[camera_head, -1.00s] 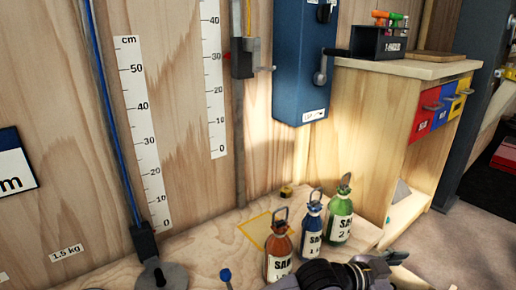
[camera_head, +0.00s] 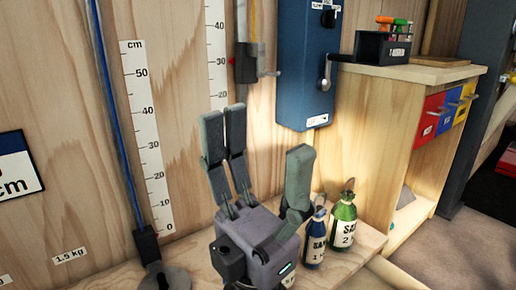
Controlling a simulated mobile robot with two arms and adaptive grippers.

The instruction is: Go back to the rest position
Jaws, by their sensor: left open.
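My left gripper (camera_head: 261,138) stands upright in the lower middle of the head view, its fingers pointing up. Two grey fingers are on the left and one on the right, spread wide with nothing between them. Its grey body is in front of the wooden shelf and hides part of it. My right gripper is not in view.
A blue bottle (camera_head: 314,238) and a green bottle (camera_head: 344,226) stand on the shelf (camera_head: 369,236) just right of my gripper. A blue wall box (camera_head: 305,70) with a crank hangs behind. A wooden cabinet (camera_head: 386,130) with coloured drawers stands at the right.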

